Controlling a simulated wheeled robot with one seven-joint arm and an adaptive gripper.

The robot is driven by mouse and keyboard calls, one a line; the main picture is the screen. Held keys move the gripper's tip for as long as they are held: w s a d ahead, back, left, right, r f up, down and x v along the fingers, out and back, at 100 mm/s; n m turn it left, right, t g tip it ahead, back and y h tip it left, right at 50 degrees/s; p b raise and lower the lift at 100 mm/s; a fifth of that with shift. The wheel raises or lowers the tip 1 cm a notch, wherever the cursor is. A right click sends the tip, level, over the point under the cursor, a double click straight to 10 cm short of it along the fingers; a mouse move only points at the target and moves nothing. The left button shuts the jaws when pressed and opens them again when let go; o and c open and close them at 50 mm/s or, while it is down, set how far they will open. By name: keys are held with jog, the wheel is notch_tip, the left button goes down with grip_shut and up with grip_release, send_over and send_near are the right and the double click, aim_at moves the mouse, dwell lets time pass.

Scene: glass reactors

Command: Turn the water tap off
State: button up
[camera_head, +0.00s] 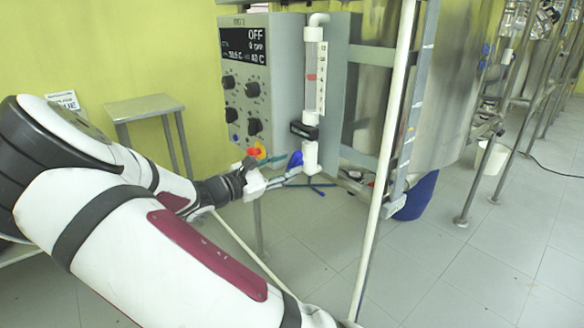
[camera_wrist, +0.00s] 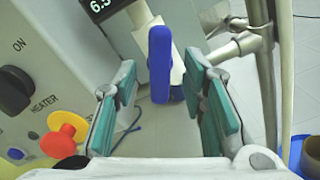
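The water tap has a blue lever handle (camera_head: 296,159) on a white pipe fitting (camera_head: 310,157), below a clear flow tube (camera_head: 313,75) with a red float. In the wrist view the blue handle (camera_wrist: 160,62) points toward the camera, upper middle. My gripper (camera_head: 297,176) is at the tap, just below the handle in the head view. In the wrist view my gripper (camera_wrist: 160,90) is open, with teal pads on both sides of the handle and gaps between. I cannot tell how deep the handle lies between the fingertips.
A grey control box (camera_head: 262,60) with black knobs and an "OFF" display stands left of the tap. Its red-and-yellow button (camera_wrist: 64,134) is close to my left finger. A metal frame with a white upright pole (camera_head: 388,150) stands to the right. A small grey table (camera_head: 144,106) is behind.

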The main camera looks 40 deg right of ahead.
aim_at(291, 164)
jog(key=shift+d, duration=1.45)
grip_shut()
jog(key=shift+m, duration=0.3)
jog(key=m, duration=0.5)
jog(key=shift+f, duration=0.1)
jog(key=m+b, duration=0.1)
jog(key=m, duration=0.5)
jog(key=shift+f+m, duration=0.1)
jog(key=shift+m, duration=0.2)
